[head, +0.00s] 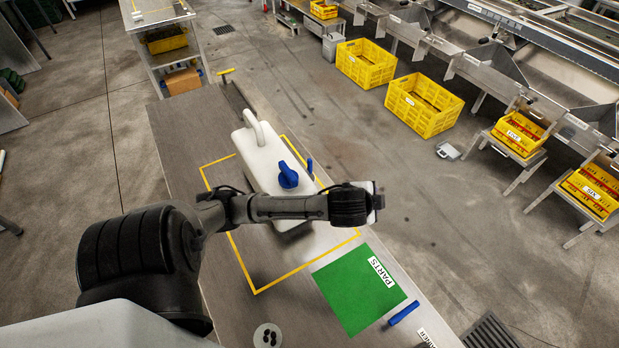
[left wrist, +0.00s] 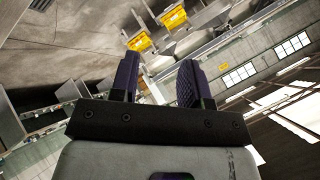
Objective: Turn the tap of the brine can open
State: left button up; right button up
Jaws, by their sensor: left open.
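The white brine can (head: 262,158) stands on the bench inside a yellow outline, in the head view. It has a white handle on top and a blue knob-like part (head: 288,177). A thin upright blue piece (head: 309,166) shows at its right side; I cannot tell which blue part is the tap. My left arm crosses in front of the can's near end and hides part of it. My left gripper (head: 376,198) is beyond the bench's right edge, apart from the blue parts. In the left wrist view the left gripper (left wrist: 158,75) is open and empty. My right gripper is not in view.
A green PARTS mat (head: 358,290) lies on the bench (head: 180,135), with a blue cylinder (head: 404,313) beside it. A pale round piece with dark holes (head: 267,337) is at the near edge. Yellow crates (head: 424,103) stand on the floor at right, well clear.

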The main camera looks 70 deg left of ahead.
pick_arm(q)
jog(key=w+a+f+n+g+y+b, duration=0.1)
jog(key=a+g+b, duration=0.25)
jog(key=a, duration=0.95)
jog(key=w+a+f+n+g+y+b, duration=0.15)
jog(key=a+b, duration=0.25)
jog(key=a, duration=0.9)
jog(key=s+a+r+g+h, duration=0.25)
jog(key=s+a, duration=0.25)
jog(key=a, duration=0.4)
jog(key=m+h, duration=0.9)
jog(key=m, duration=0.4)
send_near(309, 159)
jog(key=shift+t, duration=0.25)
jog(key=b+x, duration=0.1)
jog(key=x, duration=1)
jog(key=shift+s, duration=0.15)
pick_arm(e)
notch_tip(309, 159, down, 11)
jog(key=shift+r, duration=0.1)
pick_arm(q)
grip_shut()
